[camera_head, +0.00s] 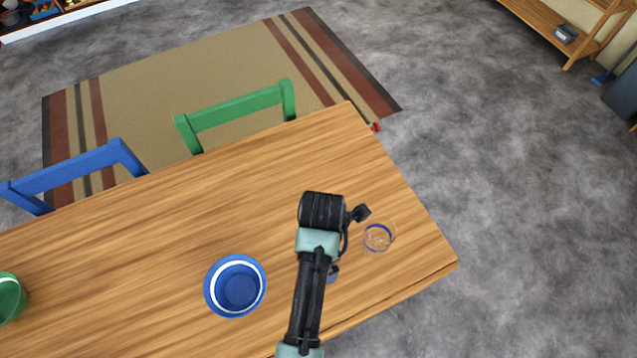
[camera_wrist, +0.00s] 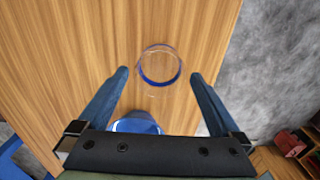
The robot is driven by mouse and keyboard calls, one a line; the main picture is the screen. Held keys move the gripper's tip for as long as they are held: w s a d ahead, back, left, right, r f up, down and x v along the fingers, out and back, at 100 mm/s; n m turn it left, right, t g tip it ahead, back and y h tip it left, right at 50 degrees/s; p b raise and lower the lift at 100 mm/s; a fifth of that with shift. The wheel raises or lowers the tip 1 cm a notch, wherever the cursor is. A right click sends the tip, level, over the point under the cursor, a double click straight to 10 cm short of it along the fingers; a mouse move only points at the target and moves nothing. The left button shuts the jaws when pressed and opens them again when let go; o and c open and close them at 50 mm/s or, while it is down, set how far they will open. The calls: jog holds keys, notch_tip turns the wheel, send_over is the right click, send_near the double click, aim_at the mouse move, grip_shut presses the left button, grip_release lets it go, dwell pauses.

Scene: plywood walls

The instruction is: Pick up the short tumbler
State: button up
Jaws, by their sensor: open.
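The short tumbler (camera_head: 378,238) is clear glass with a blue band and stands on the wooden table near its right end. In the wrist view the tumbler (camera_wrist: 160,66) is at upper middle, just beyond the fingertips and roughly centred between them. My gripper (camera_wrist: 160,75) is open and empty, its two blue fingers spread wide. In the head view my arm hides most of the gripper, left of the tumbler. I cannot tell the gripper's exact height above the table.
A blue bowl (camera_head: 236,286) stands left of my arm on the table (camera_head: 150,240). A green bowl (camera_head: 10,297) is at the far left. A blue object (camera_wrist: 137,124) shows between the fingers, partly hidden by the gripper. Green (camera_head: 240,108) and blue (camera_head: 80,170) chairs stand along the far edge.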

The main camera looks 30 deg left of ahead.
jog(key=shift+w+f, duration=0.1)
jog(key=shift+f, duration=0.75)
jog(key=f, duration=0.2)
jog(key=s+f, duration=0.1)
jog(key=f, duration=0.1)
jog(key=shift+a, duration=0.15)
jog(key=shift+w+f, duration=0.1)
jog(key=shift+f, duration=0.45)
jog(key=c, duration=1.1)
